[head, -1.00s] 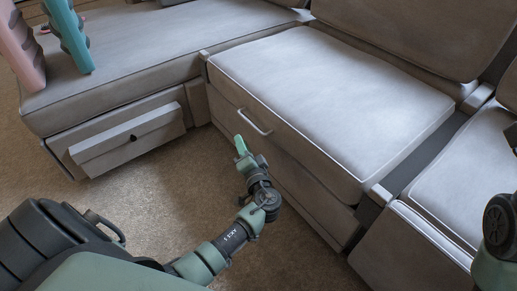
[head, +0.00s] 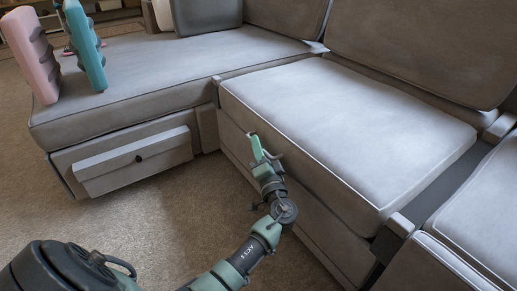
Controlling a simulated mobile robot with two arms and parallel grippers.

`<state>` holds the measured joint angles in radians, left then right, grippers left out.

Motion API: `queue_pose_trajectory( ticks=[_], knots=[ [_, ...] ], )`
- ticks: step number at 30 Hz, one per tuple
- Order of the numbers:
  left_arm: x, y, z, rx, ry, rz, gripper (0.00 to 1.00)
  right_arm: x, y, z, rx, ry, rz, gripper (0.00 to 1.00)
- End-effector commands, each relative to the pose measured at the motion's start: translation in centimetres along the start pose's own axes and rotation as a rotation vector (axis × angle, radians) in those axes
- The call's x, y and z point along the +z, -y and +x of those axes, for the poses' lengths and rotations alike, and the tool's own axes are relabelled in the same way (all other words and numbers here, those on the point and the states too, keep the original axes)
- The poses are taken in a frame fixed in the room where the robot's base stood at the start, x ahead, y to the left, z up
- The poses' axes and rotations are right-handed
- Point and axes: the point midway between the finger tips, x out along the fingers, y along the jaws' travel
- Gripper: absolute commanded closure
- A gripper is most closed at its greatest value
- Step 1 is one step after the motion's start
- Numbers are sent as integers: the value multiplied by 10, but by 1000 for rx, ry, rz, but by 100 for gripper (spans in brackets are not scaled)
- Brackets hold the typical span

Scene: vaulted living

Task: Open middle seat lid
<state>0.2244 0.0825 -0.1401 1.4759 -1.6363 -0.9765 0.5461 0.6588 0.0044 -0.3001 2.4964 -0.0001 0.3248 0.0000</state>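The middle seat (head: 350,125) is a grey cushioned section of the sofa with pale piping. Its lid lies flat and looks closed, level with the base below. The handle on its front face is not clearly visible; my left gripper covers that area. My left gripper (head: 259,148) is at the seat's upper front edge, near its left end, with green fingertips pointing up. I cannot tell whether the fingers are open or shut, or whether they touch the handle. My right gripper is out of view.
The chaise (head: 170,70) at left carries a pink object (head: 32,55) and a teal object (head: 84,50). A drawer (head: 135,162) in its front sits slightly out. The right seat (head: 470,215) adjoins at right. Brown carpet (head: 150,220) in front is clear.

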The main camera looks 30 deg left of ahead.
Motion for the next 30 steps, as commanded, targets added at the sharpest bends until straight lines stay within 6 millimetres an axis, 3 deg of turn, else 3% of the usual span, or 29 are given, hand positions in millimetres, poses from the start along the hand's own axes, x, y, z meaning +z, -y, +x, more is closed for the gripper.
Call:
queue_pose_trajectory(
  ticks=[6, 9, 30],
  knots=[
    [0, 0, 1, 0, 0, 1, 80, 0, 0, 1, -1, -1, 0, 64],
    [0, 0, 1, 1, 0, 1, 100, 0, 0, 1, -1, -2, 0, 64],
    [1, -1, 0, 2, 0, 2, 100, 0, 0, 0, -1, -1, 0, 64]
  ],
)
